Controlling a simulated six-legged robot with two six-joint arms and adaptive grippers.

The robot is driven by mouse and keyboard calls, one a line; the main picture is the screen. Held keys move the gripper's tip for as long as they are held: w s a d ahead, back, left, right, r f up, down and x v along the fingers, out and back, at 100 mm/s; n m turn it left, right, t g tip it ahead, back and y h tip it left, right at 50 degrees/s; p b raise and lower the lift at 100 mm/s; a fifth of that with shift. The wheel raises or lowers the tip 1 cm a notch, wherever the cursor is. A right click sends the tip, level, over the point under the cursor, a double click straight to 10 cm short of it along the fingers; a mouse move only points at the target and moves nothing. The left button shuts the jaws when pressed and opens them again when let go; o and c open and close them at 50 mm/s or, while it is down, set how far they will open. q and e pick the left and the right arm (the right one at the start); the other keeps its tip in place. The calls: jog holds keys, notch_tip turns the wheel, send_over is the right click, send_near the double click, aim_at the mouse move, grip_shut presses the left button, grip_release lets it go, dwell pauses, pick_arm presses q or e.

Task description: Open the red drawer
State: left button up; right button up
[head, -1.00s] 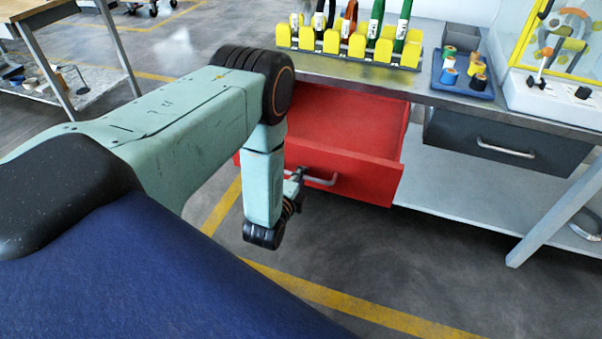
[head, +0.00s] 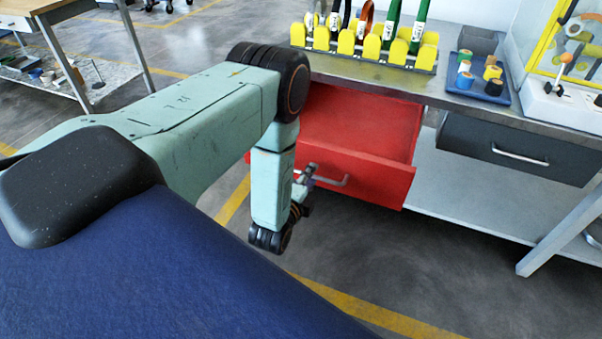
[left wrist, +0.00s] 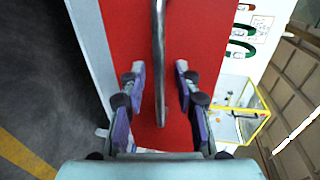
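The red drawer (head: 365,178) stands pulled out from under the workbench, with its red interior showing in the head view. Its metal bar handle (head: 332,182) is on the front face. My left gripper (head: 311,172) is at the left end of this handle, partly hidden behind my own arm. In the left wrist view the gripper (left wrist: 158,70) has its two fingers apart, one on each side of the handle bar (left wrist: 159,40), with gaps between. The red front (left wrist: 205,35) fills the middle there. My right gripper is not in view.
The workbench (head: 385,75) carries a yellow rack (head: 365,48) and a blue tray (head: 478,85) of spools. A closed grey drawer (head: 515,150) is at the right, above a lower shelf (head: 460,200). The floor (head: 400,260) before the drawer is clear.

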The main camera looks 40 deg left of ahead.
pick_arm(q)
jog(key=v, duration=1)
jog(key=shift+s, duration=0.3)
jog(key=s+d+f+n+g+h, duration=0.2)
jog(key=s+d+f+n+g, duration=0.2)
jog(key=s+f+n+g, duration=0.65)
jog(key=s+d+r+n+g, duration=0.1)
jog(key=s+d+n+g, duration=0.1)
jog(key=s, duration=0.4)
jog(key=s+d+r+n+g+h, duration=0.1)
jog(key=s+d+r+n+g, duration=0.1)
jog(key=s, duration=0.5)
jog(key=shift+s+d+n+g+h, duration=0.3)
jog(key=shift+d+n+g, duration=0.05)
jog(key=shift+d+n, duration=0.2)
jog(key=shift+r, duration=0.1)
